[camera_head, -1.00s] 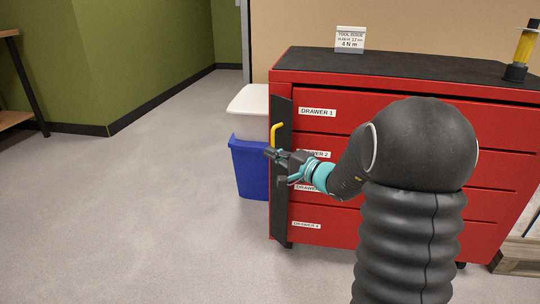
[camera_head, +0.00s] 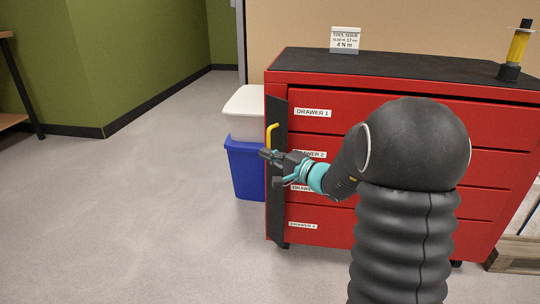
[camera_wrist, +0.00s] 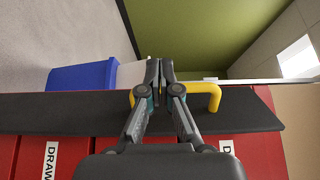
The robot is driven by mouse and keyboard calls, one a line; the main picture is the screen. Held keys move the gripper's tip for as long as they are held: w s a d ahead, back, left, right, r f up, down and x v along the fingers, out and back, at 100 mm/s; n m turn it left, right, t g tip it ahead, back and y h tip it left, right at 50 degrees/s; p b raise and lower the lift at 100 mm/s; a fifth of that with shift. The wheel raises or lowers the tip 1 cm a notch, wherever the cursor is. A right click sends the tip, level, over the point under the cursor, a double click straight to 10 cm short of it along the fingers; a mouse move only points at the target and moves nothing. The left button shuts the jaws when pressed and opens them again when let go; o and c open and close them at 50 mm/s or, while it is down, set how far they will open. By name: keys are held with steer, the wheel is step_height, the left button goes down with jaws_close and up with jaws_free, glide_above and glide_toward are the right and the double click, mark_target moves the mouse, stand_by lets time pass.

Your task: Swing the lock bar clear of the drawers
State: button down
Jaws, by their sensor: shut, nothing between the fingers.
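The dark lock bar (camera_head: 277,215) stands upright along the left edge of the red drawer cabinet (camera_head: 385,212). I cannot tell how far it is turned from the drawer fronts. Its yellow handle (camera_head: 270,133) sticks out near the upper middle of the bar. My gripper (camera_head: 266,168) is at the bar, just below the top of the handle. In the wrist view my gripper (camera_wrist: 160,72) is shut and empty, with its fingers crossing in front of the yellow handle (camera_wrist: 206,88) and hiding part of it. Whether they touch it is unclear. The lock bar (camera_wrist: 60,112) runs across that view.
A blue bin (camera_head: 245,168) and a white bin (camera_head: 246,112) stand just left of the cabinet, behind the bar. The floor to the left is clear. A sign (camera_head: 345,39) and a yellow cylinder (camera_head: 517,48) stand on the cabinet top.

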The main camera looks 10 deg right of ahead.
steer(key=s+a+v, duration=0.1)
steer(key=v, duration=1.2)
steer(key=w+d+r+n+g+y+p, duration=0.1)
steer(key=w+d+r+p, duration=0.25)
steer(key=r+p, duration=0.2)
steer(key=w+d+r+y+p, duration=0.1)
steer(key=w+d+r+p, duration=0.2)
steer(key=d+r+p, duration=0.3)
steer(key=x, duration=1)
steer(key=shift+a+r, duration=0.25)
steer(key=shift+a, duration=0.15)
steer(key=shift+h+b, duration=0.3)
steer(key=shift+b, duration=0.25)
